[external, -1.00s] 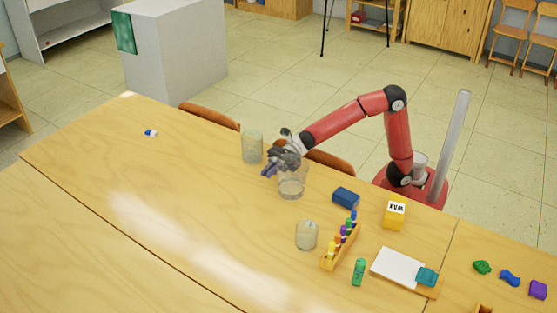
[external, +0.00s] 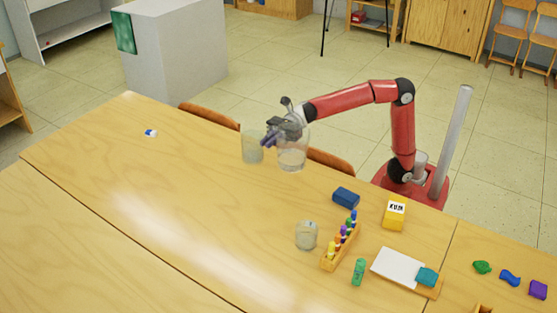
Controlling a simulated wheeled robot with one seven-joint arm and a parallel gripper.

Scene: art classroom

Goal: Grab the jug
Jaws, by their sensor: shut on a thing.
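A clear glass jug (external: 292,160) with a pale band near its bottom is held over the back edge of the long wooden table (external: 180,200). It looks upright and raised. My gripper (external: 272,134) is shut on the jug near its top. The fingers and the exact contact are small and hard to make out against the glass.
A glass container (external: 252,150) stands close to the left of the jug. Another glass jar (external: 306,236) stands nearer the front, beside a wooden rack of coloured bottles (external: 341,245). A blue block (external: 346,197) and yellow box (external: 394,214) lie right. The table's left part is mostly clear.

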